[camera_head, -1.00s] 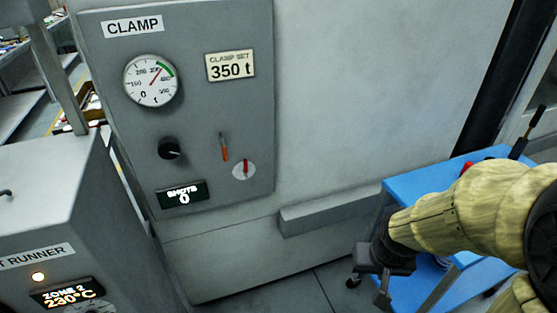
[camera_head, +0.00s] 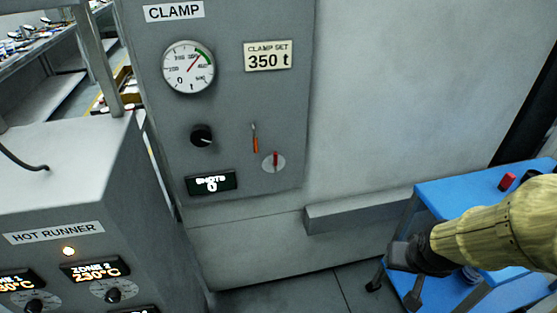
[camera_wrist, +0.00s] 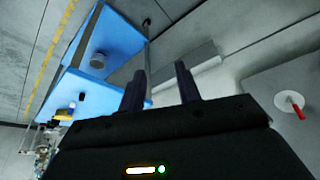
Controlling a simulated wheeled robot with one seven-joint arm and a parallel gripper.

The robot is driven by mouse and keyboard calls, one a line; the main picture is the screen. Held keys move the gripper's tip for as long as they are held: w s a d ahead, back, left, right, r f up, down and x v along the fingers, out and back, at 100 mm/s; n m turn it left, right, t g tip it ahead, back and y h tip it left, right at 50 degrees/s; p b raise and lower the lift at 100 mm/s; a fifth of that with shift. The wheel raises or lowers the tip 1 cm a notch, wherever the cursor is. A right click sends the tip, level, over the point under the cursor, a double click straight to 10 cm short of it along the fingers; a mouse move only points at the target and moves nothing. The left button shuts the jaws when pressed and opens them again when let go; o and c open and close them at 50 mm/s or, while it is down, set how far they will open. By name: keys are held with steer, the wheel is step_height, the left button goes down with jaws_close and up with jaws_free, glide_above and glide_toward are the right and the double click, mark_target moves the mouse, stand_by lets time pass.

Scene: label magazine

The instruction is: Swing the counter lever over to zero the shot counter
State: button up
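The clamp panel (camera_head: 225,110) is grey, with a shot counter (camera_head: 211,183) that reads SHOTS 0. To the right of the counter are a thin lever with an orange handle (camera_head: 255,143), hanging down, and a red lever (camera_head: 275,159) standing upright on a white disc. I cannot tell which is the counter lever. A red lever on a white disc also shows at the right of the wrist view (camera_wrist: 296,108). My gripper (camera_wrist: 160,84) is open and empty, its two dark fingers apart. It is well right of and below the panel, touching neither lever.
A blue cart (camera_head: 440,191) stands at the right, behind my arm. A grey ledge (camera_head: 355,213) runs along the machine's front. The hot runner cabinet (camera_head: 60,190) is at lower left. The space before the panel is clear.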

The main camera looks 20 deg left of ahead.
mark_target(276, 156)
steer(key=w+a+f+n+t+y+b, duration=0.2)
steer(key=w+a+t, duration=0.3)
steer(key=w, duration=0.4)
steer(key=w+a+r+n+t+y+b, duration=0.1)
steer(key=a+y, duration=0.4)
steer(key=a, duration=0.5)
steer(key=w+a+r+n+t+y+b, duration=0.2)
steer(key=a+n+y, duration=0.2)
steer(key=a, duration=0.6)
steer(key=shift+w+a+n+t+y+b, duration=0.2)
steer(key=shift+a+n+t+y+b, duration=0.2)
steer(key=shift+y, duration=0.1)
steer(key=p+x, duration=0.4)
steer(key=x, duration=1.3)
steer(key=shift+w+a, duration=0.15)
steer(key=shift+w, duration=0.05)
jaws_close()
